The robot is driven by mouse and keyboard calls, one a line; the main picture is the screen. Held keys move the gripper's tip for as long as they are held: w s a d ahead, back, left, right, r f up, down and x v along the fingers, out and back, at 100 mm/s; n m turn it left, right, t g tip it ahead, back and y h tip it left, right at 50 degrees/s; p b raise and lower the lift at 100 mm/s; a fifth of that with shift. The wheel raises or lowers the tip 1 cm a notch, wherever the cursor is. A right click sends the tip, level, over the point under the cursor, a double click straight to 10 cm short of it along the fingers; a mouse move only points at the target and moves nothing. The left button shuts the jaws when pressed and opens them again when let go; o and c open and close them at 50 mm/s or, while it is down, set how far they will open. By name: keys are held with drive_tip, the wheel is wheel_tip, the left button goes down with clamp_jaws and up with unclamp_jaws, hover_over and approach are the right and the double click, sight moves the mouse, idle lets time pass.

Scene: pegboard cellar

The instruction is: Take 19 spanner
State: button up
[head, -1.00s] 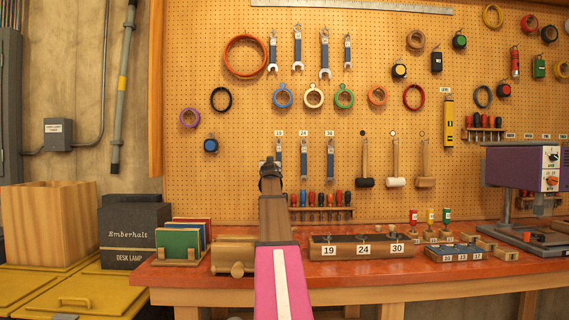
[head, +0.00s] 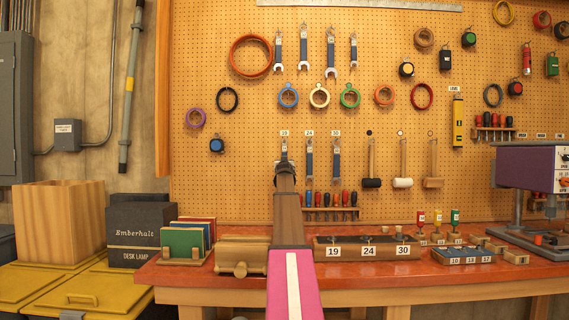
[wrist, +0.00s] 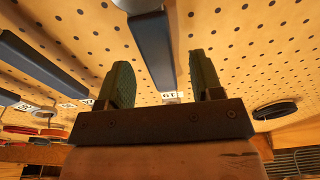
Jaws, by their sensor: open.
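The 19 spanner (head: 284,149) hangs upright on the pegboard under its small label, leftmost of three blue-handled spanners in that row. My gripper (head: 285,168) is in front of it and hides its lower part. In the wrist view my gripper (wrist: 163,80) is open, a dark finger on each side. The spanner's blue handle (wrist: 157,50) shows in the gap between the fingers, apart from both; I cannot tell how deep it sits. The label (wrist: 172,97) appears upside down beyond the gap.
The neighbouring spanner (head: 309,160) hangs close on the right. A screwdriver rack (head: 330,214) is below. On the red bench stand a wooden block (head: 368,248) labelled 19, 24, 30 and a purple-headed machine (head: 535,167). The board left of the gripper is mostly bare.

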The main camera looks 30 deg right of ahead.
drive_tip(key=x, duration=0.2)
drive_tip(key=shift+w+d, duration=0.2)
drive_tip(key=shift+w, duration=0.1)
drive_tip(key=shift+c, duration=0.2)
drive_tip(key=c, duration=1)
drive_tip(key=shift+c, duration=0.2)
drive_tip(key=shift+r, duration=0.1)
